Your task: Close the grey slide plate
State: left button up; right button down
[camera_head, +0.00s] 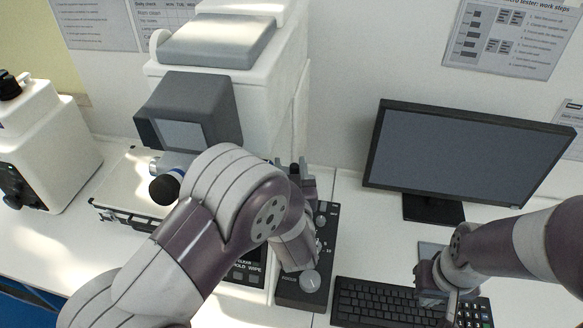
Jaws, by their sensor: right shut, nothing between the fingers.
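The white hardness tester (270,85) stands at the back, left of the middle. A grey plate (222,42) lies on its top and a grey hood (190,105) is on its front. I cannot tell for sure which grey part is the slide plate, or whether it is open. My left arm crosses in front of the tester and hides much of its lower part. My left gripper (294,172) is beside the tester's right side, mostly hidden by the arm; its jaw opening is unclear. My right gripper (436,292) is shut and empty over the keyboard, far from the tester.
A black control box (320,250) with knobs stands right of the tester, partly behind my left arm. A monitor (460,155) and a keyboard (375,300) are at the right. Another white instrument (45,150) stands at the far left. The table is clear at the left front.

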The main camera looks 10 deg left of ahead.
pick_arm(q)
jog(key=shift+d, duration=0.4)
jog(key=b+v, duration=0.3)
jog(key=v, duration=0.9)
jog(key=shift+s, duration=0.3)
